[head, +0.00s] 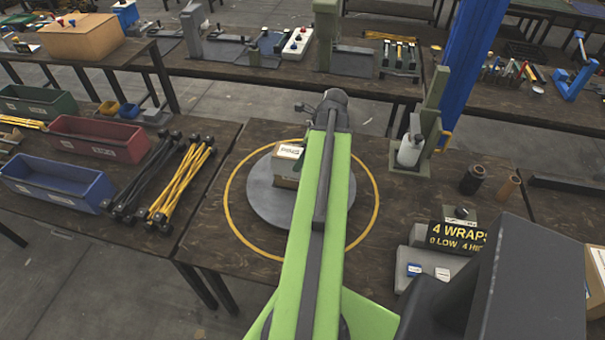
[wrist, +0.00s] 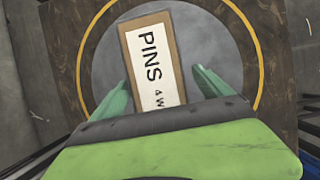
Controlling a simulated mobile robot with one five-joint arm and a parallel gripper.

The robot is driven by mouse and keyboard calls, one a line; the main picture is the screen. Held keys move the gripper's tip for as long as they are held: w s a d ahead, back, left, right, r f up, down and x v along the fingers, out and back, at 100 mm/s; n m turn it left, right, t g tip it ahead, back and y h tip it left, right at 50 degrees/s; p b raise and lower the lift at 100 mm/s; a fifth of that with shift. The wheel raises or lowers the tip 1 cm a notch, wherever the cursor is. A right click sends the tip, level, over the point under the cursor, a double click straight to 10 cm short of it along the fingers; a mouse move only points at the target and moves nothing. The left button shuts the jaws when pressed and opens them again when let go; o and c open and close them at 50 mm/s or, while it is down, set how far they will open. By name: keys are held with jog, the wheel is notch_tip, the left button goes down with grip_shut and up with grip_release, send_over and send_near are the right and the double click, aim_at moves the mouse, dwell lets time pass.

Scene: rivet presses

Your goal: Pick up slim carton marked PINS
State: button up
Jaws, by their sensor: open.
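The slim carton marked PINS (wrist: 152,58) is brown with a white label and shows in the wrist view. In the head view the carton (head: 287,164) is on a grey round disc (head: 258,199), partly hidden behind my green arm. My gripper (wrist: 160,86) is open in the wrist view, with one green finger on each side of the carton. A gap shows on each side, wider at the right finger. The carton's near end is hidden behind my gripper body. In the head view my gripper's fingers are hidden by my arm.
A yellow ring (head: 230,205) surrounds the disc on the dark table. A press with a white bottle (head: 410,150) stands at the right. A "4 WRAPS" sign (head: 457,237) is nearer on the right. Black and yellow rods (head: 182,180) and bins lie left. The table inside the ring is otherwise clear.

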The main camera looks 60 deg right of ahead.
jog(key=b+x, duration=0.3)
jog(key=x, duration=0.1)
jog(key=shift+a+f, duration=0.15)
jog(key=shift+f, duration=0.05)
jog(key=shift+f+b, duration=0.25)
jog(key=shift+b, duration=0.1)
grip_shut()
dwell(0.7)
